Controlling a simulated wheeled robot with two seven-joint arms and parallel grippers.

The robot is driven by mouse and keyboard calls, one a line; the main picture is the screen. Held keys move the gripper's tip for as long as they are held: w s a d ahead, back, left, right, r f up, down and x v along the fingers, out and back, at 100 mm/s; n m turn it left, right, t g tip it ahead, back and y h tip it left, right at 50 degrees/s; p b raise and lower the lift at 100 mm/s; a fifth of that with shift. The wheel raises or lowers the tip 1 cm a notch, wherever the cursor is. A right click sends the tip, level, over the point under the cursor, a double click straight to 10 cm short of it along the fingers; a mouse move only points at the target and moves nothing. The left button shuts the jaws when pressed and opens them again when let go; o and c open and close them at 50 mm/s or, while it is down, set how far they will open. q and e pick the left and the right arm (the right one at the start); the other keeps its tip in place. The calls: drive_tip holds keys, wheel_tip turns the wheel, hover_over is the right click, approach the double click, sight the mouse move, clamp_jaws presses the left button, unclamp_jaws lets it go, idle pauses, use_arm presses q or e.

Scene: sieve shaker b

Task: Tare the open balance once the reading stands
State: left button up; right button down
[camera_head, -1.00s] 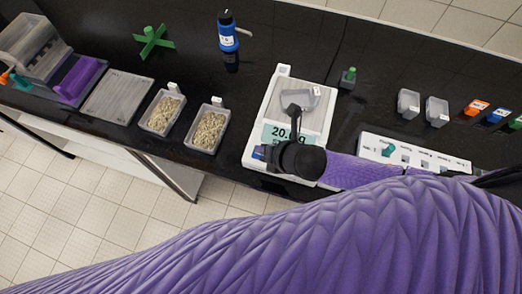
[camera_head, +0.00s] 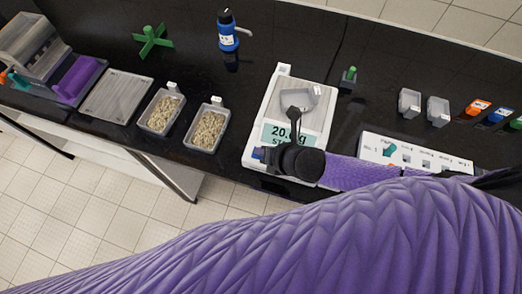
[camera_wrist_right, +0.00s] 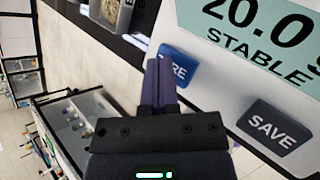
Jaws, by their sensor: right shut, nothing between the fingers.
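The white balance (camera_head: 255,125) stands on the black bench with a clear grey weighing boat (camera_head: 297,97) on its pan. Its pale green display (camera_wrist_right: 262,35) reads 20.0 with STABLE below; the last digit is cut off in the right wrist view. A blue button (camera_wrist_right: 180,68) shows the letters RE, its left part hidden by my fingers. A dark SAVE button (camera_wrist_right: 272,132) is to its right. My right gripper (camera_wrist_right: 160,68) is shut and empty, its purple fingertips at the blue button's left side; I cannot tell whether they touch it. My left gripper is out of view.
Two trays of pellets (camera_head: 161,111) (camera_head: 207,129) and a flat grey tray (camera_head: 117,96) lie left of the balance. A blue bottle (camera_head: 228,38) and green cross (camera_head: 152,41) stand behind. A labelled white rack (camera_head: 376,150) and grey cups (camera_head: 409,102) are at right.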

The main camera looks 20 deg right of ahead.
drive_tip(key=shift+f, duration=0.3)
idle(0.5)
drive_tip(key=shift+r+p, duration=0.85)
drive_tip(key=shift+r, duration=0.05)
wheel_tip(320, 180, up, 5)
drive_tip(key=p, duration=0.5)
drive_tip(key=shift+r, duration=0.1)
idle(0.4)
